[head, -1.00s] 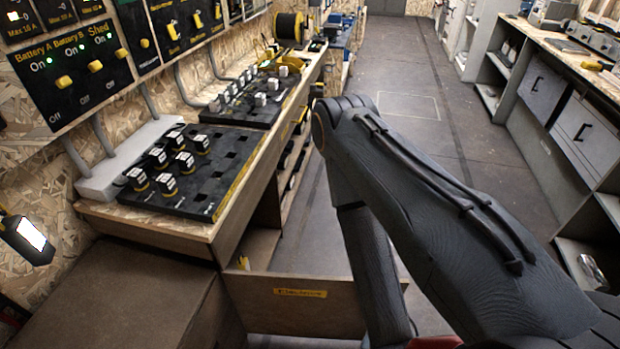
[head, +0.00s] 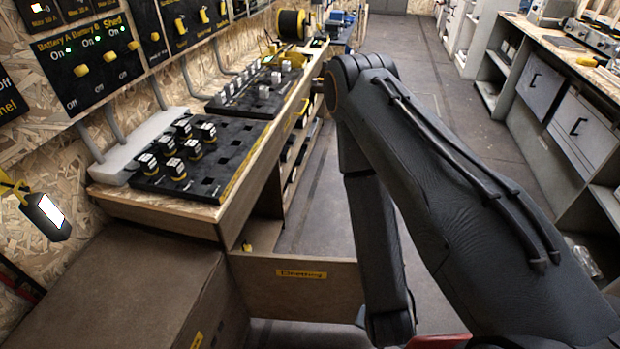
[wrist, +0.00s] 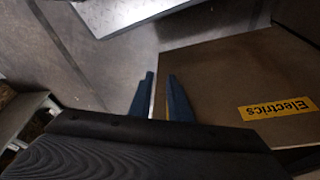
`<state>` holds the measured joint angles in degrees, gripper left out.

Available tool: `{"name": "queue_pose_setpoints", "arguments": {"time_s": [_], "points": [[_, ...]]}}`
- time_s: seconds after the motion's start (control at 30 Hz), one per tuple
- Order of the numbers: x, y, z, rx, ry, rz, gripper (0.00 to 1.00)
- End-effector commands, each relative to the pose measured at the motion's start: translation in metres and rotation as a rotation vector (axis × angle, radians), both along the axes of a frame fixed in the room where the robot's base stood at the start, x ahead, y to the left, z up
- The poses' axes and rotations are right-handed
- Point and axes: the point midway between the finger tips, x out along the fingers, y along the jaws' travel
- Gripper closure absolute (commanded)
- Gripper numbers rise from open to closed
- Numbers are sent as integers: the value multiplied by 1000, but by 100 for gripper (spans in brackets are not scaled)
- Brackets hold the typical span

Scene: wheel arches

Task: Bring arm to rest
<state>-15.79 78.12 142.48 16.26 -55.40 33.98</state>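My arm is folded in the head view, its dark elbow raised beside the workbench and its forearm hanging down toward the floor. My gripper is outside the head view. In the wrist view my gripper (wrist: 160,75) shows as two blue fingers with a narrow gap between them. I cannot tell whether the fingers touch the panel.
A wooden workbench (head: 150,202) on the left carries black trays with several black-and-white blocks (head: 172,168). A brown box (head: 130,290) stands in front, beside the labelled panel (head: 300,287). Grey cabinets (head: 582,133) line the right. The aisle floor (head: 410,75) between is clear.

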Motion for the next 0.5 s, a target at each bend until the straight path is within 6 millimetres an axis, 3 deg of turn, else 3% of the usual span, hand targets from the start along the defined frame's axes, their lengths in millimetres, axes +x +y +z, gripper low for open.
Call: {"name": "queue_pose_setpoints", "arguments": {"time_s": [0.27, 0.5], "points": [[41, 18, 38, 39, 47, 38, 83], [79, 30, 96, 79, 106, 109, 83]]}}
